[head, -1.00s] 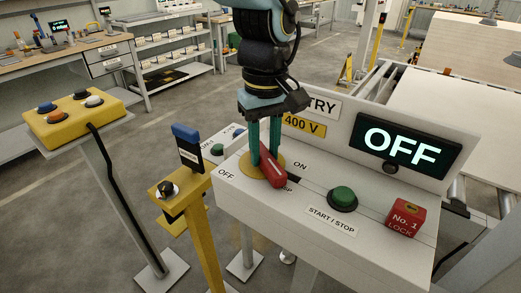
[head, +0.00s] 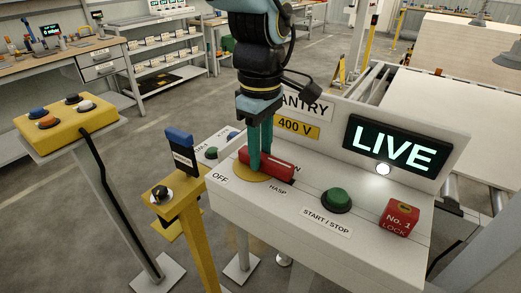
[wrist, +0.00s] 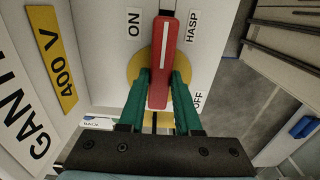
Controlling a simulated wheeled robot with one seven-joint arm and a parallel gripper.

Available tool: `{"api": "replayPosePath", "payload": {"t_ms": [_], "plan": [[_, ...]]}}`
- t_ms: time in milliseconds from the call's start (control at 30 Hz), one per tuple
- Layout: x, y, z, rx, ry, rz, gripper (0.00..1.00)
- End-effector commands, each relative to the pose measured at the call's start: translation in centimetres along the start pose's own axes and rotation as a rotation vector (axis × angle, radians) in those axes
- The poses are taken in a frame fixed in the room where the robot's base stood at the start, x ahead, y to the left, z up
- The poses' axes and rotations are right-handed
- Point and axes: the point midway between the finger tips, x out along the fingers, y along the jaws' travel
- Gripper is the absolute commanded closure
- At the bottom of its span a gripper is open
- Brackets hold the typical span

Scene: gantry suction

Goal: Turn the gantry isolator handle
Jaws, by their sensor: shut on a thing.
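The red isolator handle (head: 275,166) sits on a round yellow plate (head: 246,177) on top of the white gantry box. In the head view it points to the right, over the ON side, with the OFF label (head: 219,177) to its left. My gripper (head: 260,160) reaches down onto the handle, its two green fingers on either side of it. In the wrist view the red handle (wrist: 167,62) lies between my gripper's fingers (wrist: 160,85), which are shut on it. The display (head: 391,150) reads LIVE, and a small lamp (head: 383,169) below it is lit white.
A green START / STOP button (head: 336,200) and a red No. 1 lock (head: 400,218) stand on the box to the right. A yellow post (head: 193,232) and a yellow button box (head: 65,121) stand to the left.

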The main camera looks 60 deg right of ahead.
Motion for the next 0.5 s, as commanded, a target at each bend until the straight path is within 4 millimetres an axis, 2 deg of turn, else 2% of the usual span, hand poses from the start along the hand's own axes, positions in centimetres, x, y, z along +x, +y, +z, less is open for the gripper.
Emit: {"api": "replayPosePath", "payload": {"t_ms": [333,367,500], "plan": [[-0.07,0.08,-0.11,-0.008,0.000,0.003,1.00],[-0.07,0.08,-0.12,-0.008,0.000,0.003,0.65],[-0.05,0.06,-0.09,-0.006,0.000,0.002,0.50]]}}
